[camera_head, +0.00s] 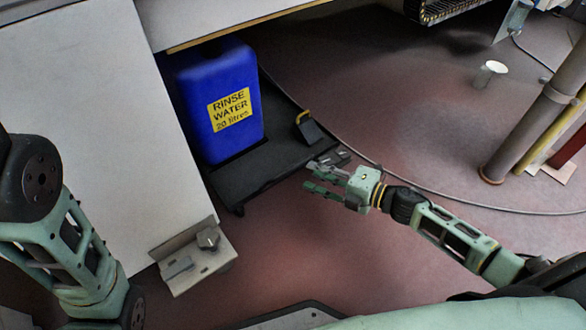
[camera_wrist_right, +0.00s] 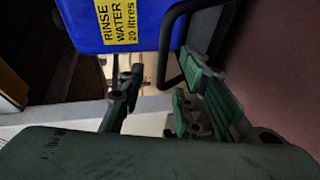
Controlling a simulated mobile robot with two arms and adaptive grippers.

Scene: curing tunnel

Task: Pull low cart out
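The low cart (camera_head: 258,168) is a flat black platform close to the floor, partly under a bench. A blue jerrycan labelled "RINSE WATER 20 litres" (camera_head: 215,100) stands on it. My right gripper (camera_head: 315,177) is open and empty near the cart's front right corner, in front of the handle. In the right wrist view, a black bar loop (camera_wrist_right: 172,45) shows beyond the spread fingers (camera_wrist_right: 165,85), before the blue jerrycan (camera_wrist_right: 145,25). My left arm shows at the left; its gripper is out of view.
A pale panel (camera_head: 85,110) borders the cart on the left, with a small metal bracket and knob (camera_head: 205,250) at its foot. A cable (camera_head: 430,190) runs over the floor. A post (camera_head: 525,120) and white cup (camera_head: 488,73) stand right. The reddish floor in front is open.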

